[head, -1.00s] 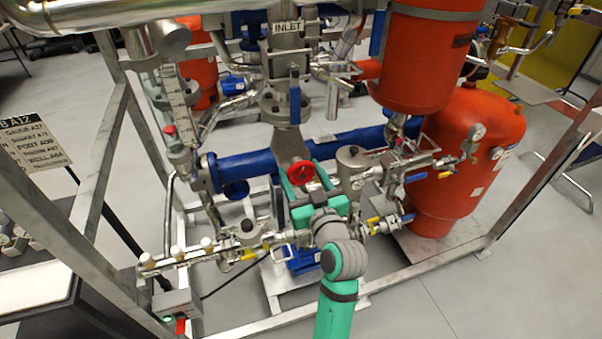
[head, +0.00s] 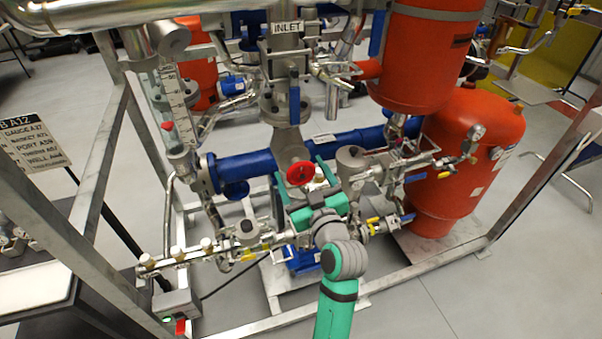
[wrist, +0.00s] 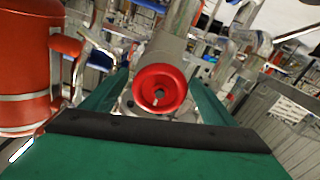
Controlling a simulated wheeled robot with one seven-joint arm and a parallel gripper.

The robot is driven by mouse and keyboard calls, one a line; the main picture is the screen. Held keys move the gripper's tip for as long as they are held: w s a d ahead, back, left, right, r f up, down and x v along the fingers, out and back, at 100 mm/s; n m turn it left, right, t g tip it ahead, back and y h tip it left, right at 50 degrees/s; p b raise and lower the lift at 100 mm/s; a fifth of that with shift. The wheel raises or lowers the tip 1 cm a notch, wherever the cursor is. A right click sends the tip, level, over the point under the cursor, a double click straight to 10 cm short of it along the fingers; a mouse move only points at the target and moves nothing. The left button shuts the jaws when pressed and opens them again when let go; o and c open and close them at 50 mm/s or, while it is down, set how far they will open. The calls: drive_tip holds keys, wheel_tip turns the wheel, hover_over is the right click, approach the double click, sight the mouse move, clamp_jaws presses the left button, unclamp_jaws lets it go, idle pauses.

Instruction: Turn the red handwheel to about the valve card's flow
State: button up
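The red handwheel (head: 300,173) sits on a grey pipe fitting in the middle of the skid. My green gripper (head: 304,180) is open, with one finger on each side of the handwheel; the wrist view shows gaps between both fingers (wrist: 158,96) and the rim. A clear flow tube (head: 172,98) with a white scale stands at the left, with a red float (head: 167,126) low in it. Its reading is too small to tell. I cannot identify a valve card.
A blue horizontal pipe (head: 250,165) runs behind the handwheel. Red tanks (head: 465,155) stand at the right. A black-and-white board (head: 30,145) is at the left. Metal frame rails (head: 420,268) surround the skid. Small valves and pipes crowd both sides of my gripper.

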drive_tip(key=v, duration=1)
drive_tip(key=shift+s, duration=0.4)
drive_tip(key=shift+d, duration=0.1)
drive_tip(key=s+f+m+g+h, duration=0.1)
drive_tip(key=s+f+m+h, duration=0.2)
drive_tip(key=s+f, duration=0.5)
drive_tip(key=s+f+m+h, duration=0.3)
drive_tip(key=s+f, duration=0.2)
drive_tip(key=f, duration=0.5)
drive_tip(key=s+a+f, duration=0.1)
drive_tip(key=s+a, duration=0.1)
drive_tip(key=s, duration=0.9)
drive_tip(key=s+a+f, duration=0.1)
drive_tip(key=s+a, duration=0.1)
drive_tip(key=s, duration=0.9)
drive_tip(key=shift+a+g, duration=0.2)
drive_tip(key=shift+g, duration=0.2)
